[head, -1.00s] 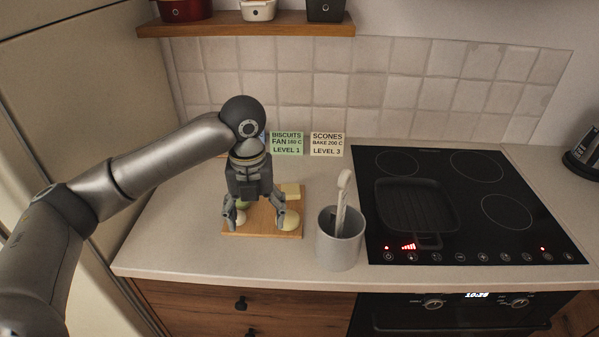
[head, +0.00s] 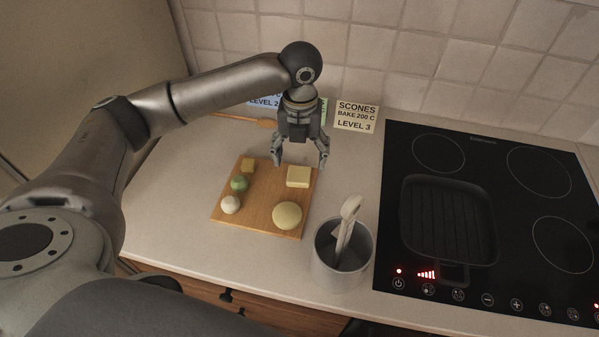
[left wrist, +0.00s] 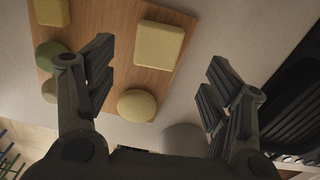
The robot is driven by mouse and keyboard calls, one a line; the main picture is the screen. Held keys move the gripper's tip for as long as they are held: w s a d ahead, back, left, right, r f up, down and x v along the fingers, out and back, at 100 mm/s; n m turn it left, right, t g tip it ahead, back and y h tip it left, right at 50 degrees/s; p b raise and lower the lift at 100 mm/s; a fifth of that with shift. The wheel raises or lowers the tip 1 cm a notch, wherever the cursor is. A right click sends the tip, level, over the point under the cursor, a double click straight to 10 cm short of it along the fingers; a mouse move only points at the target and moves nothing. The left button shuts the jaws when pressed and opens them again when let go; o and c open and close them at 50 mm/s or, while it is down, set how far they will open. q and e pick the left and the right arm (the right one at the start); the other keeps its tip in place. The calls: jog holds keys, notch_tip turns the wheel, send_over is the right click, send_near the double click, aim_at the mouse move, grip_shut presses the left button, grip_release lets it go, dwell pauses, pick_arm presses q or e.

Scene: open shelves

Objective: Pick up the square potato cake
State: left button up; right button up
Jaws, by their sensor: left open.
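A larger pale yellow square cake (head: 298,177) lies at the back right of a wooden board (head: 262,212). In the left wrist view the square cake (left wrist: 159,45) shows beyond the fingertips and partly between them. A smaller yellow square piece (head: 248,165) lies at the board's back left. My left gripper (head: 299,161) points down near the larger square cake, open, with nothing between its fingers. The fingers also show in the left wrist view (left wrist: 162,56), spread wide. My right gripper is not in view.
A round yellow cake (head: 287,215), a green ball (head: 239,184) and a white ball (head: 230,204) share the board. A grey pot (head: 326,262) with a pale utensil stands just right. The black hob (head: 540,210) carries a grill pan (head: 447,220). Recipe cards (head: 356,116) stand behind.

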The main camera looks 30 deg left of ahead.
aim_at(299, 174)
pick_arm(q)
jog(key=shift+w+f, duration=0.1)
jog(key=shift+f, duration=0.6)
jog(key=f, duration=0.1)
jog(key=f+p, duration=0.1)
jog(key=f, duration=0.1)
jog(key=shift+s+a+f+p, duration=0.15)
jog(key=shift+s+f+p, duration=0.05)
jog(key=shift+f+p, duration=0.1)
jog(key=shift+f, duration=0.55)
jog(key=c, duration=0.9)
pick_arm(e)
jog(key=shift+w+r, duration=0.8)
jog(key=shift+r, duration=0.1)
